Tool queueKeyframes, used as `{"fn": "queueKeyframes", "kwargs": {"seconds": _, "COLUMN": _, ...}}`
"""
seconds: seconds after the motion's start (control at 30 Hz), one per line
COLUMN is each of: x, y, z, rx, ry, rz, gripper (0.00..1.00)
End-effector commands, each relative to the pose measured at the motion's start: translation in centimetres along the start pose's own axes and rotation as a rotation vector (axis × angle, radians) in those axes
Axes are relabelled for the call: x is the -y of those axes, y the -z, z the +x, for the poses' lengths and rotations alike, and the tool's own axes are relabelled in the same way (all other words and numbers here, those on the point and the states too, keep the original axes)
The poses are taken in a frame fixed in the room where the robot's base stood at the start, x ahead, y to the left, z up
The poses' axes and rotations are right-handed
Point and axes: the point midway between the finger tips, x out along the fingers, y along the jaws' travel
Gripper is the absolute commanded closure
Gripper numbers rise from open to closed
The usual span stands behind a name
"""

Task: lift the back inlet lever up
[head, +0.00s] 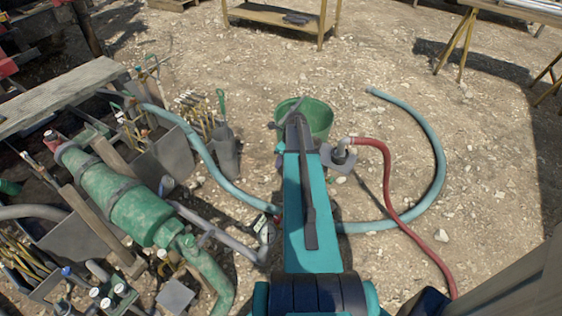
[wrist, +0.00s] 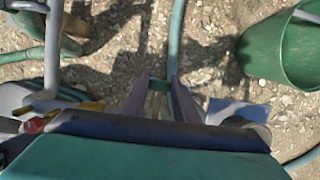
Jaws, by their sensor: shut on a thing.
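In the wrist view, my gripper (wrist: 161,88) points away from the camera, its two grey fingers close together. They are shut on a small green piece (wrist: 158,86), which appears to be the back inlet lever. Its base and pivot are hidden behind the wrist housing, so I cannot tell how far it is raised. In the head view, my teal arm reaches forward and covers the gripper and the held lever.
A green bucket (head: 318,116) stands near the arm's far end. A blue hose (head: 436,150) and a red hose (head: 388,185) curve over the gravel at right. A green pump (head: 128,203) with pipes crowds the left. A wooden table (head: 275,14) stands at the back.

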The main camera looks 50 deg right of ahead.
Motion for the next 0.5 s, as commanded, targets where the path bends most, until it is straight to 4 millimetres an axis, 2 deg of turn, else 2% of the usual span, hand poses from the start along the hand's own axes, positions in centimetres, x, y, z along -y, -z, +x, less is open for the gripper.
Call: {"fn": "queueKeyframes", "kwargs": {"seconds": 0.5, "x": 0.08, "y": -0.06, "z": -0.66, "rx": 0.000, "ry": 0.002, "rz": 0.000, "gripper": 0.88}}
